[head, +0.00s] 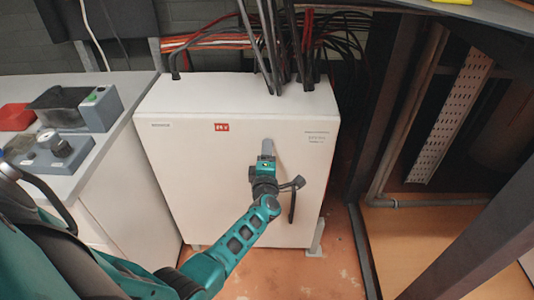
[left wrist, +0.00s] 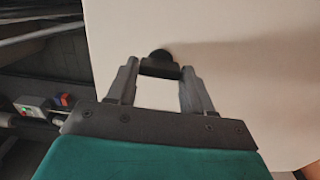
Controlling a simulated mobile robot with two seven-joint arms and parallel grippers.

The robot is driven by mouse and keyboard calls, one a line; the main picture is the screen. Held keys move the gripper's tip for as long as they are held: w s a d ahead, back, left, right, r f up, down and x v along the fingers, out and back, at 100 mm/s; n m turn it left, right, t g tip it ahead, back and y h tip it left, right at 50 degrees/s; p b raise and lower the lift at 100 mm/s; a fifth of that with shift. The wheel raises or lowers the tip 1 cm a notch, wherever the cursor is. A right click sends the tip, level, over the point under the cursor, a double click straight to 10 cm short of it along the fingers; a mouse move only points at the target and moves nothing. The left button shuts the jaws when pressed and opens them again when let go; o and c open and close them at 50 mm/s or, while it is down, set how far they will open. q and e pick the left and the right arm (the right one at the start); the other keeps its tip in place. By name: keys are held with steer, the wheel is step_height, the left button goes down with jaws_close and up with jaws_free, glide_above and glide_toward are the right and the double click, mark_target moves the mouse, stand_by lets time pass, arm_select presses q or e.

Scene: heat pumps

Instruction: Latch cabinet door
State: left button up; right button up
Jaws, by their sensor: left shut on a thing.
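The white cabinet (head: 180,165) stands on the floor, and its front door (head: 215,205) looks closed and flush in the head view. The door surface also fills much of the left wrist view (left wrist: 245,60). My left gripper (head: 267,150) is at the upper right part of the door. In the left wrist view its two fingers (left wrist: 160,72) are on either side of a small dark latch handle (left wrist: 160,55) and shut on it. The gripper hides most of the latch in the head view, so I cannot tell how far it is turned. My right gripper is not in view.
A white counter (head: 115,130) with grey devices (head: 85,108) stands left of the cabinet. Dark cables (head: 270,45) enter the cabinet's top. A dark metal frame (head: 380,110) stands at the right. Orange floor (head: 335,265) shows between the cabinet and the frame.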

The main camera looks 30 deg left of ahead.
arm_select(q)
steer(key=o, duration=1)
steer(key=shift+o, duration=0.2)
steer(key=p+v, duration=0.3)
steer(key=v, duration=0.4)
steer(key=shift+s, duration=0.25)
steer(key=shift+d, duration=0.1)
